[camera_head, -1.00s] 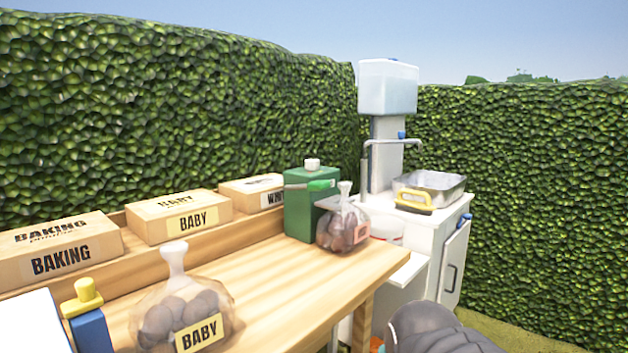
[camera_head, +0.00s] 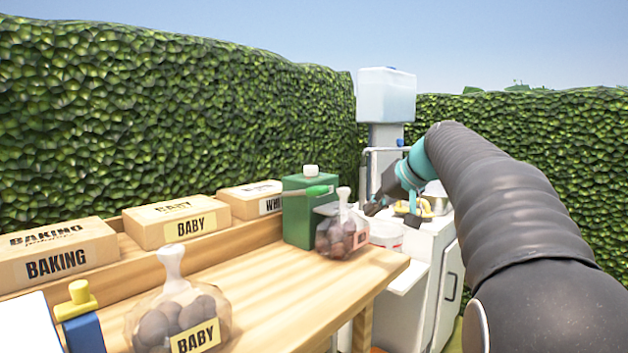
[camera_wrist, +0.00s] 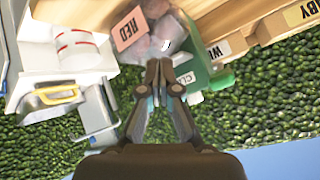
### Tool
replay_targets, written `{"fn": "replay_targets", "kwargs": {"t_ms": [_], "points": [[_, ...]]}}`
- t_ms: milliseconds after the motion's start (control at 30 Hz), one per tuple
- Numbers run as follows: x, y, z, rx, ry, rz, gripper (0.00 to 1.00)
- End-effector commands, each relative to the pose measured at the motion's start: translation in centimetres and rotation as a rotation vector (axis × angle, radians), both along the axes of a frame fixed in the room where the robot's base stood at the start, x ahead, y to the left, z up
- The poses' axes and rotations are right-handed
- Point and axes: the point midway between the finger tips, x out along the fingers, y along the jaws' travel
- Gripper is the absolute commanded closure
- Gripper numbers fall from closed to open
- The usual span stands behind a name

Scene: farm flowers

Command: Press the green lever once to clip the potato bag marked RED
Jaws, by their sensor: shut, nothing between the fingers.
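The green clipping machine (camera_head: 301,216) stands at the back right of the wooden bench, with a green lever (camera_head: 317,190) reaching out from its top. The lever end also shows in the wrist view (camera_wrist: 222,81). A clear potato bag (camera_head: 341,233) with a white neck stands at the machine's front; its RED label (camera_wrist: 130,28) reads in the wrist view. My gripper (camera_head: 371,208) is shut and empty, raised just right of the bag and apart from it in the head view. In the wrist view my shut fingertips (camera_wrist: 159,62) appear in front of the bag and machine.
A potato bag marked BABY (camera_head: 180,318) stands at the bench front. A blue tool with a yellow top (camera_head: 79,305) is left of it. BAKING (camera_head: 57,255), BABY (camera_head: 177,222) and third (camera_head: 250,197) boxes line the back. A white sink unit (camera_head: 430,240) stands right.

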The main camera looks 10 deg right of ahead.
Motion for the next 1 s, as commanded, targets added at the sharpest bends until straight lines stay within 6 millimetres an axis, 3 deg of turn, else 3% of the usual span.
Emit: {"fn": "replay_targets", "kwargs": {"t_ms": [167, 300, 367, 600, 1000], "points": [[2.1, 0.9, 6.7, -0.036, -0.182, 0.161, 1.00], [1.3, 3.2, 12.4, -0.098, -0.337, 0.306, 1.00], [0.8, 4.0, 13.8, -0.122, -0.384, 0.360, 1.00], [0.2, 4.9, 14.0, -0.187, -0.434, 0.466, 1.00], [0.3, 4.9, 13.9, -0.198, -0.437, 0.473, 1.00]]}}
